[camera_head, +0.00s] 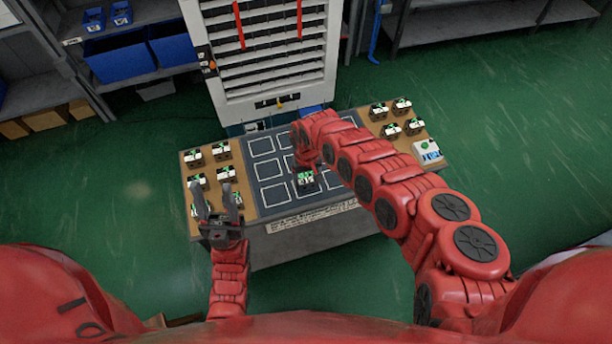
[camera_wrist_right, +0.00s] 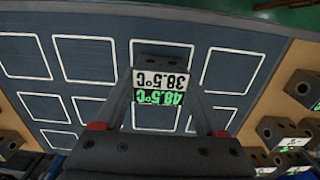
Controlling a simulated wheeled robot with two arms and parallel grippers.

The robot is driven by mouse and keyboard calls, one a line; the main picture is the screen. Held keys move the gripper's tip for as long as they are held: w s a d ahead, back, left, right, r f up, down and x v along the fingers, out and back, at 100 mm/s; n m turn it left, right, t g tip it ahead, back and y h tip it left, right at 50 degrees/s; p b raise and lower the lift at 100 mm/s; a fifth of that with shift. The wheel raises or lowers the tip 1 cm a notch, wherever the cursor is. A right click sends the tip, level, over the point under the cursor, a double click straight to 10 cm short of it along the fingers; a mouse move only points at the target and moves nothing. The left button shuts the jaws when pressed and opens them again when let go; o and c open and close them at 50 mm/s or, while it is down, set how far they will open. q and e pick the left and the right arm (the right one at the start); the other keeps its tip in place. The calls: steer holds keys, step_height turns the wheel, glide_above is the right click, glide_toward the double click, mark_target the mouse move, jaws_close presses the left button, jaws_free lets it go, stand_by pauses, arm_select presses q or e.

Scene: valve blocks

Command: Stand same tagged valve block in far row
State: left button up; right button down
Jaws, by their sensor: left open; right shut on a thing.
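My right gripper (camera_head: 306,168) is shut on a dark valve block (camera_head: 306,181). In the right wrist view the block (camera_wrist_right: 162,64) sits between the fingers (camera_wrist_right: 160,92); its white tag reads 38.5°C and its green tag 48.5°C, both upside down. The block is over the dark mat (camera_head: 252,178) with white outlined squares; I cannot tell whether it touches. The visible squares look empty. My left gripper (camera_head: 218,195) is open and empty, pointing up the picture near the left blocks. Several tagged blocks stand on the left wooden panel (camera_head: 209,167) and right wooden panel (camera_head: 378,127).
A white card or box (camera_head: 428,152) with green and blue marks lies at the right table end. A white rack (camera_head: 270,60) stands behind the table. Blue bins (camera_head: 120,58) sit on a shelf at the left. Green floor (camera_head: 520,140) is clear to the right.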

steer(key=shift+s, duration=0.1)
steer(key=shift+f, duration=0.1)
steer(key=shift+c, duration=1.2)
jaws_free()
steer(key=shift+o, duration=1.2)
steer(key=shift+f, duration=0.1)
